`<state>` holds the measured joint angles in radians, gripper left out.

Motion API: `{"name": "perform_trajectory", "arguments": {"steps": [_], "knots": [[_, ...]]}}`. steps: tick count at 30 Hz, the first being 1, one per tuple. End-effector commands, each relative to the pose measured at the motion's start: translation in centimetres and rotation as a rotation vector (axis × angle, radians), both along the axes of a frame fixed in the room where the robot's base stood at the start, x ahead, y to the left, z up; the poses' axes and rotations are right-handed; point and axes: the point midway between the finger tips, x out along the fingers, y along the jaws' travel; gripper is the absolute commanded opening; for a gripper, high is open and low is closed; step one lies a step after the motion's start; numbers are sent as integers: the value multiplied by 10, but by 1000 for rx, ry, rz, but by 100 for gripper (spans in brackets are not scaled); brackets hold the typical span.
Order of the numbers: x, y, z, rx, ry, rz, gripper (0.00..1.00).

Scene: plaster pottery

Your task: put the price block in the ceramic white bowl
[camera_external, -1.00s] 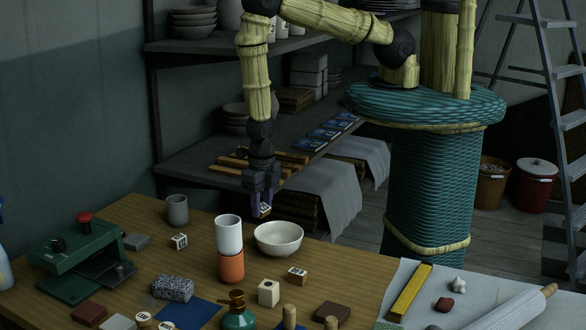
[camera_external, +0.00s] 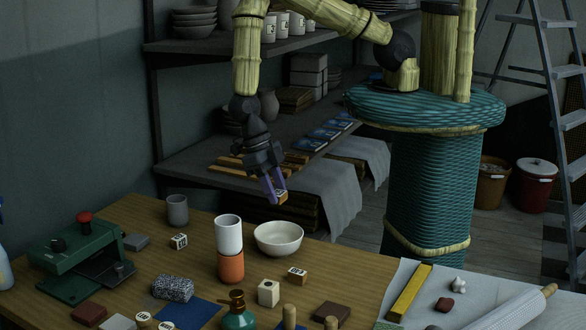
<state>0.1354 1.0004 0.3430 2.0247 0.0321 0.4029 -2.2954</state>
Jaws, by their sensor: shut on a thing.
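My gripper (camera_external: 276,190) is shut on a small tan and white price block (camera_external: 281,197). It holds the block in the air, above and slightly behind the ceramic white bowl (camera_external: 279,240). The gripper is tilted, with its fingers pointing down and to the right. The bowl stands upright on the wooden table near its back edge, and its visible inside looks empty. The block and the bowl are apart.
A white cup on an orange cup (camera_external: 231,264) stands close left of the bowl. Similar small blocks (camera_external: 297,275) (camera_external: 179,241) lie on the table. A cream block (camera_external: 268,292) is in front. Shelves (camera_external: 240,152) stand behind the table.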

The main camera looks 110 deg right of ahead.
Motion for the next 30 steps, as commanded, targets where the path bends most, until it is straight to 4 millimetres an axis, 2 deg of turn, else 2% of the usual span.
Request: {"name": "perform_trajectory", "arguments": {"steps": [30], "knots": [[0, 0, -93, -1, 1, 0, 14]]}}
